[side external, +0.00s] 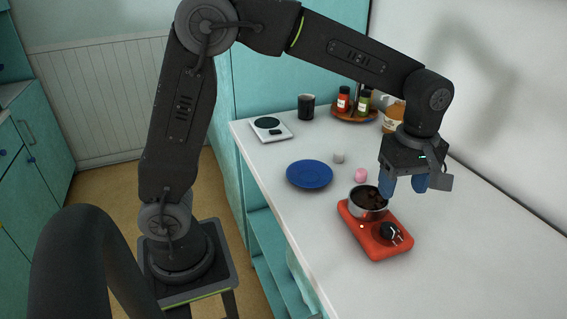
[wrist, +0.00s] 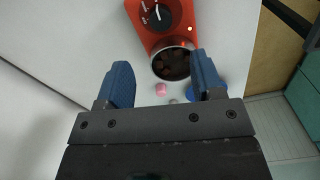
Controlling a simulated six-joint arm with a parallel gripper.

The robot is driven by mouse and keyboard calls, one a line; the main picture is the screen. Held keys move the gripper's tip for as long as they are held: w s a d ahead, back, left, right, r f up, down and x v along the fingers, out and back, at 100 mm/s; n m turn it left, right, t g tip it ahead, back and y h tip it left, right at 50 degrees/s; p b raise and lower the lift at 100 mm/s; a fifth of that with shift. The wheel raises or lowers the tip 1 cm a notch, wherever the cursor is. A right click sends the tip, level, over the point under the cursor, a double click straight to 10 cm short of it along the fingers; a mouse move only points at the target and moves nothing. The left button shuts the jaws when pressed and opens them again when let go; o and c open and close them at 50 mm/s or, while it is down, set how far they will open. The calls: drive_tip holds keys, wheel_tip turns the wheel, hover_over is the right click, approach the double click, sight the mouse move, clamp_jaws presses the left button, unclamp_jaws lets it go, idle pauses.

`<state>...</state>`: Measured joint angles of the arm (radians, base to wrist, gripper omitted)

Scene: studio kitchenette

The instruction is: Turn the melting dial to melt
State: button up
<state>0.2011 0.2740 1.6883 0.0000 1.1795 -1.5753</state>
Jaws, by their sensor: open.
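The red melting unit (side external: 376,244) stands on the white counter, and it also shows at the top of the wrist view (wrist: 143,37). Its black dial (side external: 389,231) is on the front part of the top, with a white pointer line seen in the wrist view (wrist: 157,13). A metal pot (side external: 367,209) with dark brown chunks sits on the unit behind the dial. My gripper (side external: 405,188), with blue fingers, is open and empty above the counter, near the pot and apart from the dial. In the wrist view the fingers (wrist: 161,78) point toward the pot.
A blue plate (side external: 309,174), a pink piece (side external: 361,175) and a pale piece (side external: 338,157) lie behind the unit. A white scale (side external: 270,130), a dark cup (side external: 306,107) and a wooden tray (side external: 347,114) with bottles stand farther back. The counter right of the unit is clear.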

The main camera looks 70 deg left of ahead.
drive_tip(key=s+a+r+m+t, duration=0.2)
drive_tip(key=s+a+r+m, duration=0.1)
drive_tip(key=s+m, duration=0.3)
drive_tip(key=s+a+r+m+t, duration=0.2)
drive_tip(key=s+a+r+m, duration=0.15)
drive_tip(key=s, duration=0.35)
drive_tip(key=s+a+f+m+t, duration=0.1)
drive_tip(key=s+a+f+m, duration=0.1)
drive_tip(key=s+m, duration=0.4)
drive_tip(key=shift+s+f+t, duration=0.25)
drive_tip(key=shift+s+t, duration=0.05)
drive_tip(key=shift+s, duration=0.15)
